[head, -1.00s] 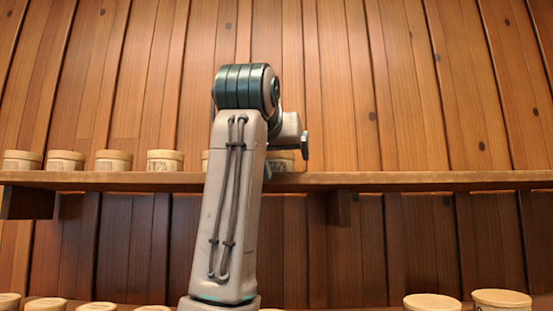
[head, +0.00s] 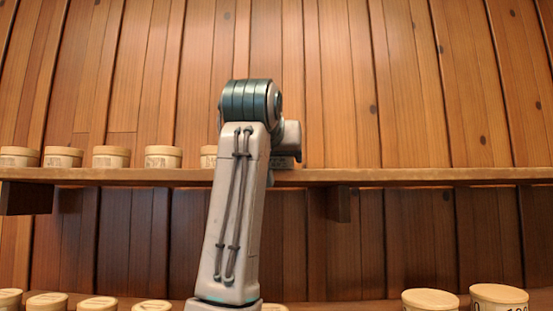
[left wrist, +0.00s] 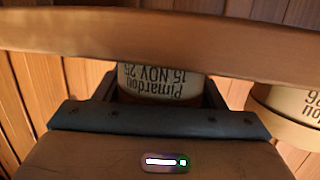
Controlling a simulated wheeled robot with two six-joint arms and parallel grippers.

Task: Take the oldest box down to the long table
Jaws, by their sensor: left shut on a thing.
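In the left wrist view my left gripper (left wrist: 160,92) is shut on a round pale box (left wrist: 158,84). Its label appears upside down and reads "Pimardou 15 NOV 25". The plank of the upper shelf (left wrist: 160,38) crosses that view and hides part of the box. In the head view my left arm reaches up to the upper shelf (head: 420,177) and hides most of the gripper and the held box. A second box (left wrist: 290,103) sits to the right in the wrist view, its label cut off. The long table and my right gripper are not in view.
Several lidded boxes stand in a row on the upper shelf, such as one left of my arm (head: 164,157). More stand on a lower surface, including two at right (head: 430,300) (head: 499,298). The upper shelf is clear right of my arm. A plank wall (head: 430,80) is behind.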

